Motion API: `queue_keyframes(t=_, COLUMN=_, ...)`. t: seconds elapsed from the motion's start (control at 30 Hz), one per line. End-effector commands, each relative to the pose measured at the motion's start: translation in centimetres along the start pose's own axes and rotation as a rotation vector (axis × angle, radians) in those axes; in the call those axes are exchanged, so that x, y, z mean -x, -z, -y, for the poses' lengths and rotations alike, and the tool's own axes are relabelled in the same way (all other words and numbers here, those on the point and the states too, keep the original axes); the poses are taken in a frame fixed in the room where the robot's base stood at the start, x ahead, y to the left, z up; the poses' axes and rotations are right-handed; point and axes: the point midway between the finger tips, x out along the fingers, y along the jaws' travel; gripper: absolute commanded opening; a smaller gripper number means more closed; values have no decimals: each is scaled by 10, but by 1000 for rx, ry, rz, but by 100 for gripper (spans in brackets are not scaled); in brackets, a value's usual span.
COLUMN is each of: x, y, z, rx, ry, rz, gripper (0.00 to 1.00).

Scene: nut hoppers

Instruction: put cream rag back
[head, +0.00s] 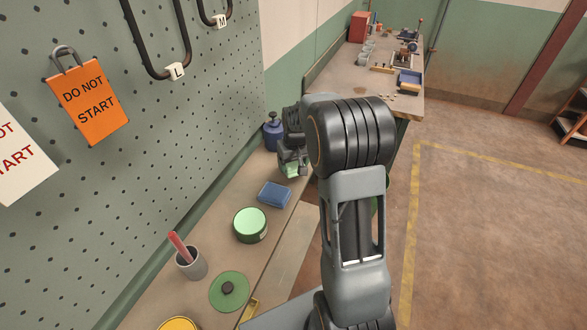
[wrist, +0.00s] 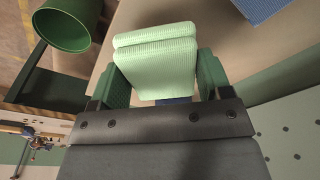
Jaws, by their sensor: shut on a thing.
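My gripper (wrist: 160,82) is shut on a folded pale green ribbed cloth (wrist: 155,62), with a dark green finger on each side of it in the wrist view. In the head view my gripper (head: 291,162) is over the far part of the bench, and a bit of the pale green cloth (head: 289,171) shows beneath it. I cannot tell whether the cloth touches the bench. No cream-coloured rag shows in either view. A folded blue cloth (head: 275,194) lies on the bench nearer to me; a blue corner of it (wrist: 264,8) seems to show in the wrist view.
A green tin with a pale top (head: 250,224), a grey cup with a red stick (head: 190,262) and a green lid with a black knob (head: 230,291) stand along the bench (head: 215,265). A blue container (head: 272,132) stands behind my gripper. A green bin (wrist: 68,26) is beside the bench.

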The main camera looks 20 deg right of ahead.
Motion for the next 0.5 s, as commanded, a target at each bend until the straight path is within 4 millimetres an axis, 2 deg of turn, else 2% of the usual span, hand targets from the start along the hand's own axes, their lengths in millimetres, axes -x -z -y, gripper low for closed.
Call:
queue_keyframes(t=0.2, x=-27, y=-3, z=0, rx=0, ry=1, rz=3, gripper=49)
queue_keyframes(t=0.5, x=-31, y=-3, z=0, rx=0, ry=0, rz=-1, gripper=49)
